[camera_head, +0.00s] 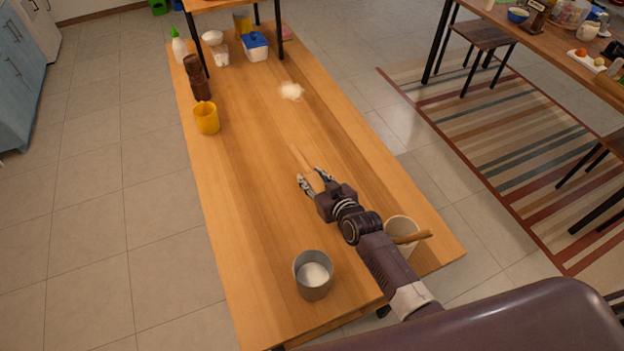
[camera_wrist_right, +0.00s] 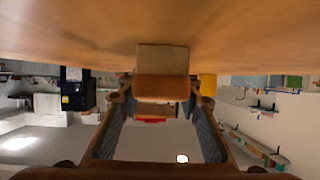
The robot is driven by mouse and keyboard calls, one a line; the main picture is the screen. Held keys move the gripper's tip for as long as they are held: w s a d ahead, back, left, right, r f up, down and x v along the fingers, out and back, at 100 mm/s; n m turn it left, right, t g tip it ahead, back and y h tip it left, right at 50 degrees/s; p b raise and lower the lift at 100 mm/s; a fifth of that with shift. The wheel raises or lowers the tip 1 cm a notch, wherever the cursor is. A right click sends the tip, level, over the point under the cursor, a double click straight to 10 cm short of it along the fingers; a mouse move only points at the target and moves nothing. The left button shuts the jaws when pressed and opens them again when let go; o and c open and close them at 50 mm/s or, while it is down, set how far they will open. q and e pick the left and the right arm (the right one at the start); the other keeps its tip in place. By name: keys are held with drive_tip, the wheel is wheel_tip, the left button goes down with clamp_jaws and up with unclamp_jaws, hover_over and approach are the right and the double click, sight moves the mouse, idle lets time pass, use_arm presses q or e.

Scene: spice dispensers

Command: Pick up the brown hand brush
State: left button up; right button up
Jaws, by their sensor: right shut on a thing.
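The brown hand brush (camera_head: 302,158) is a small tan-brown piece that blends with the wooden table in the head view. My right gripper (camera_head: 314,179) is closed around its near end, over the middle of the table (camera_head: 245,180). In the right wrist view the brush (camera_wrist_right: 162,88) sits between the fingertips, brown near the fingers and paler beyond. The table surface lies close beside it; I cannot tell whether they touch. My left gripper is in neither view.
A white powder heap (camera_head: 291,91) lies beyond the brush. A yellow mug (camera_head: 207,118) and brown grinder (camera_head: 199,82) stand left. A grey canister (camera_head: 313,277) and cream container (camera_head: 402,226) with a wooden stick stand near. The table's middle left is clear.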

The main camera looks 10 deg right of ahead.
drive_tip(key=shift+c, duration=1)
drive_tip(key=shift+r, duration=0.15)
